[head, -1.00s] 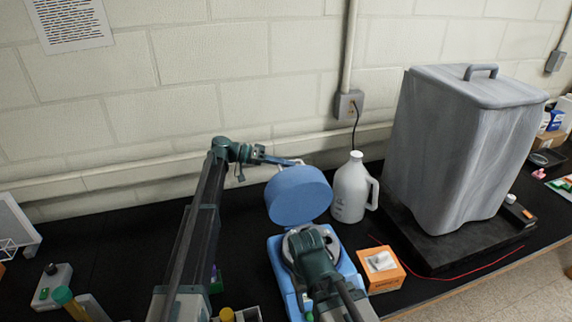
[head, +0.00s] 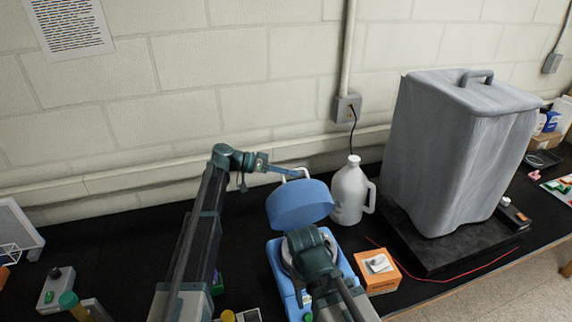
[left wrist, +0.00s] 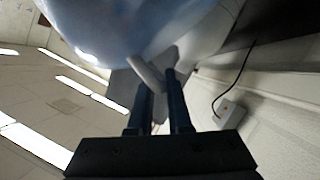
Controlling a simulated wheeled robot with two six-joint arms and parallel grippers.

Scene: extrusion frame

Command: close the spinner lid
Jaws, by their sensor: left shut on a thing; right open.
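The spinner is a light-blue box (head: 345,268) on the black bench, with its round blue lid (head: 299,207) raised and tilted above it. My left gripper (head: 286,170) is at the lid's far upper edge, shut on the pale lid handle (head: 301,172). In the left wrist view the fingers (left wrist: 162,90) close around this handle (left wrist: 148,74), and the blue lid (left wrist: 135,25) fills the top. My right gripper (head: 302,242) is low over the spinner's opening, under the lid. Its fingers are mostly hidden by its own wrist, and I see nothing held.
A white jug (head: 350,192) stands close behind and right of the spinner. An orange box (head: 377,272) sits at its right side. A large grey covered container (head: 455,150) stands farther right. The wall is close behind. The bench left of my left arm has bare room.

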